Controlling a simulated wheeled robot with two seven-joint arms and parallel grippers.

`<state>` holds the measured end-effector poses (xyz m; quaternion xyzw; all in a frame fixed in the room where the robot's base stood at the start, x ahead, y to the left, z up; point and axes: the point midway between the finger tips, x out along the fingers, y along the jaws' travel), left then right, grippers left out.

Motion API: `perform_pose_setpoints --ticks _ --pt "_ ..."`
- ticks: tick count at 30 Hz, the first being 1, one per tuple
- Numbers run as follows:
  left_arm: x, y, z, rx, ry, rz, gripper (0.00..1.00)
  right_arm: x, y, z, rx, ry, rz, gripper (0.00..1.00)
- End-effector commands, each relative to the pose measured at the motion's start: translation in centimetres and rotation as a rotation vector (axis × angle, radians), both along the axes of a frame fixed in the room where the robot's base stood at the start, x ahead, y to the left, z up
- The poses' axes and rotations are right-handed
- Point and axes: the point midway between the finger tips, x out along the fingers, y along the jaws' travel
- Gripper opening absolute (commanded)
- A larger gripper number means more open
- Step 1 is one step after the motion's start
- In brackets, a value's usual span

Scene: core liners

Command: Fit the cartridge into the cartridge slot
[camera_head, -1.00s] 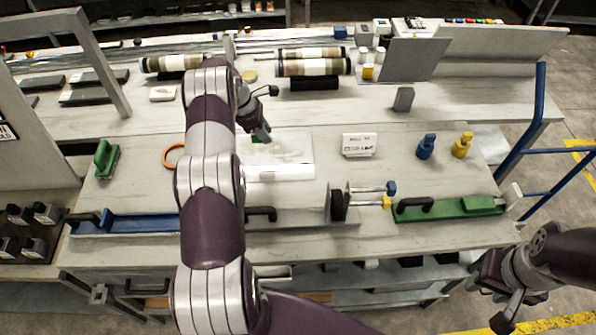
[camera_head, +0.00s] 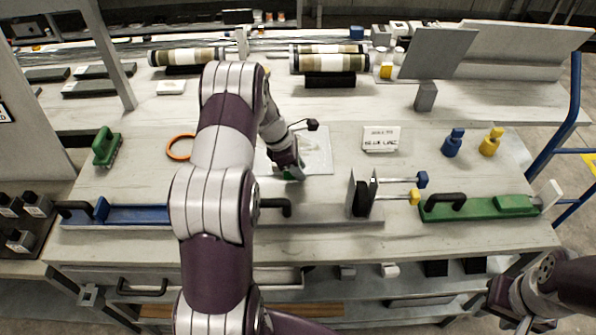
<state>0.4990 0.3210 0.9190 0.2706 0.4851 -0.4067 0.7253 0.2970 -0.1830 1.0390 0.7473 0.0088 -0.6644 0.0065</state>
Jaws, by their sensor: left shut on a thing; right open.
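My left gripper (camera_head: 291,170) is over the middle of the bench, at the lower edge of a pale sheet (camera_head: 317,150). It is shut on a small green thing (camera_head: 294,175), mostly hidden by the fingers; I cannot tell whether this is the cartridge. A grey upright fixture (camera_head: 358,195) with rods ending in blue and yellow knobs stands to its right. I cannot make out the cartridge slot for certain; my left arm hides part of the bench. My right gripper (camera_head: 505,303) is open and low at the right, in front of the bench, away from the objects.
A long blue tray (camera_head: 150,215) lies front left and a green one (camera_head: 470,208) front right. A green-handled block (camera_head: 106,147), an orange ring (camera_head: 180,147), a white label block (camera_head: 381,139), and blue (camera_head: 453,143) and yellow (camera_head: 490,143) bottles stand around. Striped cylinders (camera_head: 330,60) lie behind.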

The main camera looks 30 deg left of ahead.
Motion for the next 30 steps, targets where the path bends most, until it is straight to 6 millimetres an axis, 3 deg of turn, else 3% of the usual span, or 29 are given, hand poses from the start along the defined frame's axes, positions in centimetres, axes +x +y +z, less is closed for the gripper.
perform_pose_setpoints --ticks 3,13,14,15,16,24,27,30 --pt "0.0 0.0 -1.7 0.000 0.000 0.001 0.00 0.0 0.0 0.2 0.000 0.000 0.000 0.43" --pt "0.0 0.0 -2.2 0.000 -0.001 0.000 0.00 0.0 0.0 -0.2 0.000 0.000 0.000 0.43" --pt "0.0 0.0 -2.1 0.000 -0.001 0.000 0.39 0.0 0.0 -0.1 0.000 0.000 0.000 0.43" --pt "0.0 0.0 -2.0 0.000 -0.001 0.000 0.52 0.0 0.0 0.0 0.000 0.000 0.000 0.43" --pt "0.0 0.0 -2.0 0.000 -0.001 0.000 0.55 0.0 0.0 0.0 0.000 0.000 0.000 0.43" --pt "0.0 0.0 -1.9 0.000 -0.001 0.000 0.55 0.0 0.0 0.1 0.000 0.000 0.000 0.43" --pt "0.0 0.4 -1.0 0.002 -0.004 0.002 0.55 0.0 0.0 0.0 0.000 0.000 0.000 0.43" --pt "-0.5 1.2 1.2 0.003 -0.006 0.003 0.55 0.0 0.0 -0.4 0.000 0.000 0.000 0.43"
